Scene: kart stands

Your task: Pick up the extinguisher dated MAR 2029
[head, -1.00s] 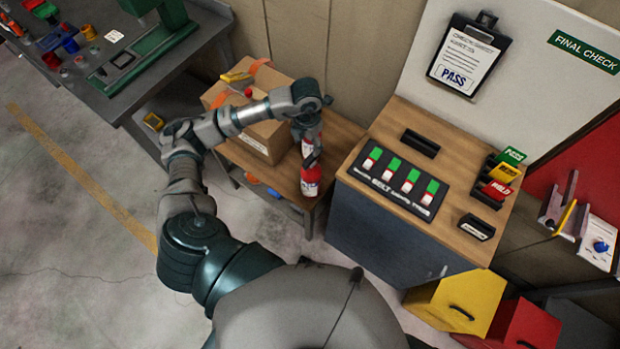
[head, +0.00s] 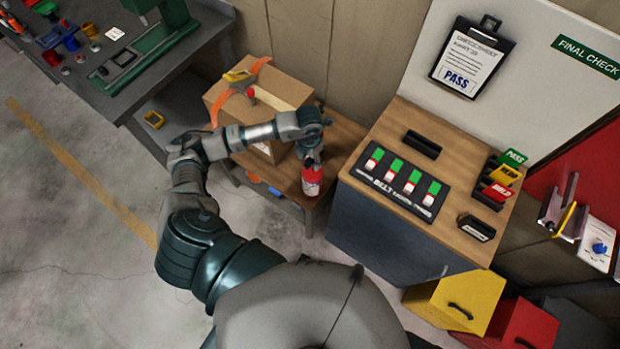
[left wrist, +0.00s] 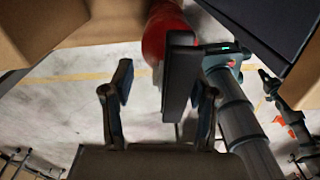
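A red fire extinguisher (head: 312,181) with a pale label stands on the low wooden table, near its right front end. The label is too small for me to read a date. My left gripper (head: 311,158) is right above it and hides its top. In the left wrist view the red body (left wrist: 163,32) is at the top, and a dark handle-like part (left wrist: 180,75) lies between my left gripper's fingers (left wrist: 163,100). The fingers stand apart, with a gap on the left side. My right gripper is not in view.
A cardboard box (head: 287,92) with orange and yellow items stands on the low table (head: 345,136), left of the extinguisher. A wood-topped cabinet (head: 450,165) with a switch panel (head: 399,184) is close on the right. A grey workbench (head: 150,70) stands at the upper left.

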